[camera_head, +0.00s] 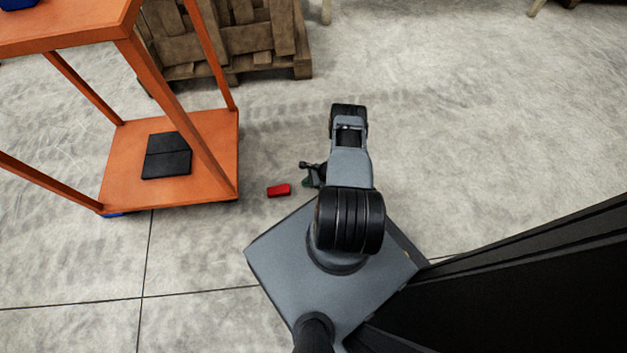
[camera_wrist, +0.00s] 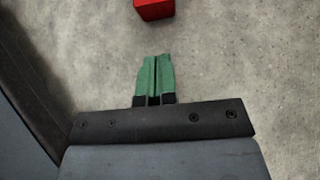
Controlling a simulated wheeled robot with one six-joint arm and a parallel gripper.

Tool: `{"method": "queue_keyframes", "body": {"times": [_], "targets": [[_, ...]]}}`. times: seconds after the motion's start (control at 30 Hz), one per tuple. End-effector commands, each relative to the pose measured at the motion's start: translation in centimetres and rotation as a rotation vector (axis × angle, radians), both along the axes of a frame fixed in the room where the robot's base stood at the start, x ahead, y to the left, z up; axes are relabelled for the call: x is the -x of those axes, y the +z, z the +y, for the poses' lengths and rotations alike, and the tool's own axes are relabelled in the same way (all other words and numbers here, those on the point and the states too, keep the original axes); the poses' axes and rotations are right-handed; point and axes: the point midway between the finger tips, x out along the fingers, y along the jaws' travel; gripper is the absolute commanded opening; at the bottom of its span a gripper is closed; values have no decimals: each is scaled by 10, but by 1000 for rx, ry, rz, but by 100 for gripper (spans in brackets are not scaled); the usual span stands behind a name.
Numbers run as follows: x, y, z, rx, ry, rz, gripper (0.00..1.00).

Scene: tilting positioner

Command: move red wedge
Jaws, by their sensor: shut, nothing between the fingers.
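The red wedge (camera_head: 279,190) lies on the concrete floor, between the orange shelf unit and my base. It also shows at the top edge of the wrist view (camera_wrist: 154,9), partly cut off. My gripper (camera_wrist: 155,58) has green fingers that are closed together with nothing between them. In the wrist view the fingertips point toward the wedge, with a gap of bare floor between. In the head view my gripper (camera_head: 307,183) is mostly hidden beside my arm, just right of the wedge and apart from it.
An orange shelf unit (camera_head: 222,178) stands left of the wedge, with a dark flat object (camera_head: 167,156) on its lower shelf. Stacked wooden pallets (camera_head: 243,71) stand behind it. The floor (camera_head: 480,110) is clear to the right and around the wedge.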

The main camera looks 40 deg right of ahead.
Motion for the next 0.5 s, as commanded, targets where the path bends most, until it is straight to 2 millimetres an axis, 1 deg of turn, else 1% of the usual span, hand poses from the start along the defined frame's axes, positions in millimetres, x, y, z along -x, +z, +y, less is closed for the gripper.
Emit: {"method": "queue_keyframes", "body": {"times": [0.03,0.1,0.17,0.3,0.5], "targets": [[-3,-11,7,0,4,1,0],[-7,-18,14,0,5,1,0],[-12,-13,21,0,4,0,0],[-19,-13,35,0,4,1,0],[-25,-12,44,1,2,0,0]]}}
